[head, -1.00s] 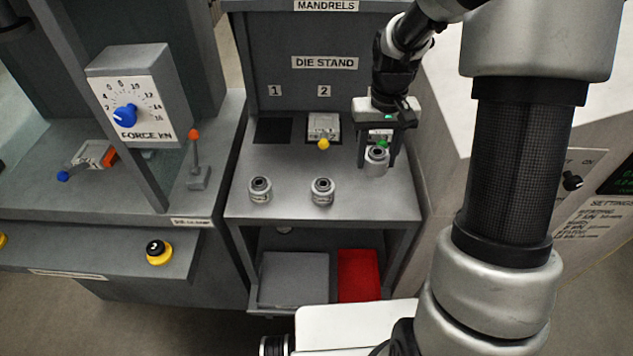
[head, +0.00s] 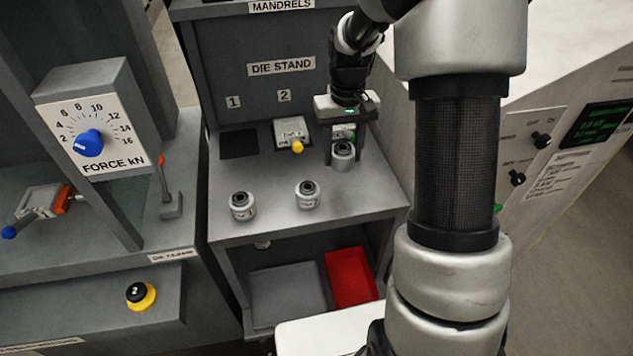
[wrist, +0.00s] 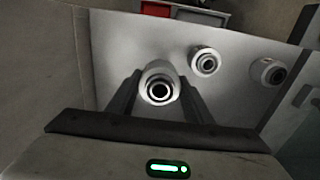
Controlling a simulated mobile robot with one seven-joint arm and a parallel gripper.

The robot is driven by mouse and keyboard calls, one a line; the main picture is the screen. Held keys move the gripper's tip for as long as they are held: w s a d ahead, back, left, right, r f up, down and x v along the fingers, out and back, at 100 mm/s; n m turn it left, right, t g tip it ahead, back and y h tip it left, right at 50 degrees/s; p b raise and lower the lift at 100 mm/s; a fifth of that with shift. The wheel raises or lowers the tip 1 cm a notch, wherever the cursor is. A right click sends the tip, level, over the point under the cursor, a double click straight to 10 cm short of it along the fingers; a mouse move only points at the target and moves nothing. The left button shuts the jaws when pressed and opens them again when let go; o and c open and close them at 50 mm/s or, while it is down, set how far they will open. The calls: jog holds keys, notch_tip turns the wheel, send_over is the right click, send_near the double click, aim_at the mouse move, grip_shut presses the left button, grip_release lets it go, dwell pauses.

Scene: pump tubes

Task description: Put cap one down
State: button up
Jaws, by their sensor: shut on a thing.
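My gripper (head: 344,150) is at the right side of the die stand's top, pointing down. It is shut on a small grey cylindrical cap (head: 343,153) with a dark ringed hole on top. The held cap (wrist: 159,84) also shows in the wrist view between the two dark fingers. I cannot tell whether its underside touches the stand surface. Two similar caps stand upright nearer the front edge, a left cap (head: 242,206) and a middle cap (head: 308,194). No number is readable on the held cap.
The die stand (head: 270,222) has a dark empty pad (head: 239,144) under label 1 and a die block with a yellow knob (head: 296,146) under label 2. A red bin (head: 350,277) and grey tray (head: 290,292) sit below. A lever (head: 168,190) stands left.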

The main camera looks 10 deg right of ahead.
notch_tip(320, 180, down, 8)
jog(key=shift+f, duration=0.15)
dwell(0.3)
jog(key=shift+f+b, duration=0.1)
jog(key=shift+b, duration=0.2)
jog(key=o, duration=0.8)
jog(key=shift+f, duration=0.1)
jog(key=o, duration=0.5)
